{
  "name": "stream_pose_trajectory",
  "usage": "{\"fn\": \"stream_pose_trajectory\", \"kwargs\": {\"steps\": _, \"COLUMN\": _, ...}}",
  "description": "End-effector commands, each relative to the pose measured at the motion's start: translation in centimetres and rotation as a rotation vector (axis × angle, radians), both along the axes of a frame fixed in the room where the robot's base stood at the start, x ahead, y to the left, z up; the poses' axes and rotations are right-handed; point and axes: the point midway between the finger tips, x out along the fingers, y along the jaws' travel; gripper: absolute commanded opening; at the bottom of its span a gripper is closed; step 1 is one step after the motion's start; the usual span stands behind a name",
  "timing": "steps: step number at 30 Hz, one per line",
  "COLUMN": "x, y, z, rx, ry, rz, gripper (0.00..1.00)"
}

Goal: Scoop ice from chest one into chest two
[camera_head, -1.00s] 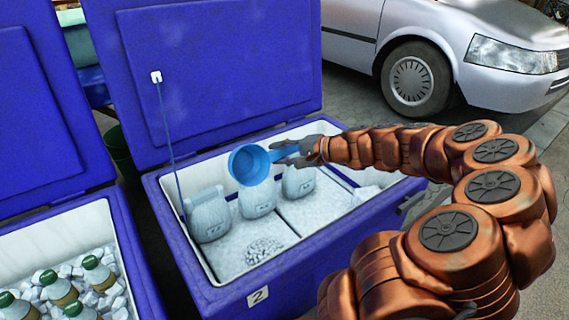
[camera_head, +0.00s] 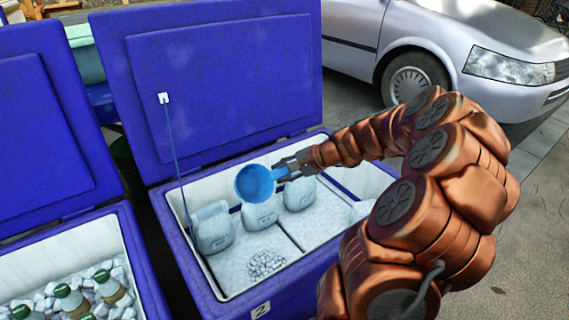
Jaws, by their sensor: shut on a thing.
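A blue scoop (camera_head: 254,183) is held by its handle in my gripper (camera_head: 284,169), which is shut on it. The scoop hangs above the open blue chest marked 2 (camera_head: 293,303), over its back middle, with its bowl tilted so its inside shows; I see no ice in it. A small heap of ice (camera_head: 266,263) lies on the white floor of chest two. The other chest, presumably chest one (camera_head: 140,262), stands open at the left, with ice (camera_head: 88,300) around green-capped bottles. Its number is out of view.
Several pale bags or jugs (camera_head: 211,228) stand along the back of chest two. Its raised lid (camera_head: 222,80) has a strap (camera_head: 176,155) down its left side. A silver car (camera_head: 465,50) is parked behind, with bare pavement at the right.

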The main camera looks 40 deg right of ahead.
Motion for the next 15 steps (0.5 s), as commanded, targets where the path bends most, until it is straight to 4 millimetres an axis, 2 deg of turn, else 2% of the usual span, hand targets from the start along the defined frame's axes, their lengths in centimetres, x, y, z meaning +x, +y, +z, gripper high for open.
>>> {"fn": "stream_pose_trajectory", "kwargs": {"steps": 1, "x": 0.11, "y": -0.05, "z": 0.52, "rx": 0.001, "ry": 0.023, "rz": 0.000, "gripper": 0.00}}
{"fn": "stream_pose_trajectory", "kwargs": {"steps": 15, "x": 0.67, "y": -0.05, "z": 0.30, "rx": 0.013, "ry": 0.232, "rz": 0.000, "gripper": 0.00}}
